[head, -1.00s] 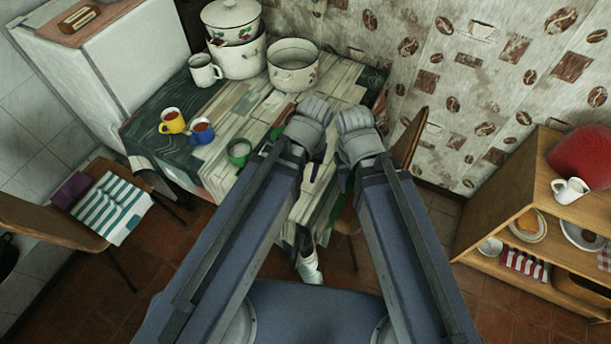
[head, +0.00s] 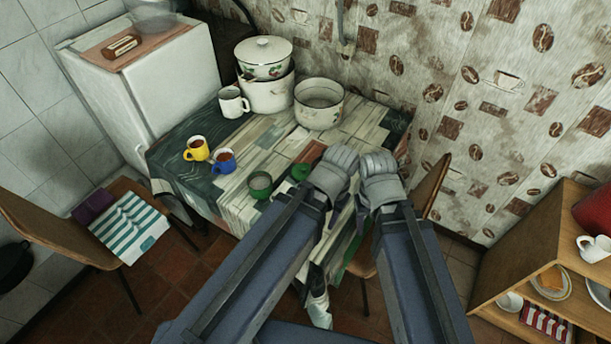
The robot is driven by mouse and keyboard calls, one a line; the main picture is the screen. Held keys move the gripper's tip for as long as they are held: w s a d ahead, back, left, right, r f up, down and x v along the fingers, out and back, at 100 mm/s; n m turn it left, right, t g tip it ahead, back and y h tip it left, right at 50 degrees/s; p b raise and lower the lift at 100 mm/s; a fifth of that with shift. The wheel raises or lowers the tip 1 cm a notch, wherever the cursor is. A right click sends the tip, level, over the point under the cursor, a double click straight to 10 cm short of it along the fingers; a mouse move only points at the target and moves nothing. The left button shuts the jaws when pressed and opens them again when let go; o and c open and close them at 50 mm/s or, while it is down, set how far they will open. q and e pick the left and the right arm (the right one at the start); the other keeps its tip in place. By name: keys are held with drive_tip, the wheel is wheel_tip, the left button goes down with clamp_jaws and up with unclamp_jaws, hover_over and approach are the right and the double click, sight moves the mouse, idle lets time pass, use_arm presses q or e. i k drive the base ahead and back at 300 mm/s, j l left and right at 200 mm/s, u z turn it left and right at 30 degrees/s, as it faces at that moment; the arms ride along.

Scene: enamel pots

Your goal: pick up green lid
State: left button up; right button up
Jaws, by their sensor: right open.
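A small green lid (head: 300,171) lies on the table, partly covered by my left gripper. A green mug or pot (head: 260,184) stands just to its left, near the table's front edge.
Chairs stand left (head: 60,230) and right (head: 430,190). A wooden shelf (head: 530,230) is at right.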

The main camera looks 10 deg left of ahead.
sight(300, 171)
drive_tip(key=i+j+z, duration=0.2)
drive_tip(key=j, duration=0.15)
drive_tip(key=j+z, duration=0.2)
drive_tip(key=j, duration=0.2)
drive_tip(key=i+j+z, duration=0.2)
drive_tip(key=j, duration=0.2)
drive_tip(key=k+l, duration=0.05)
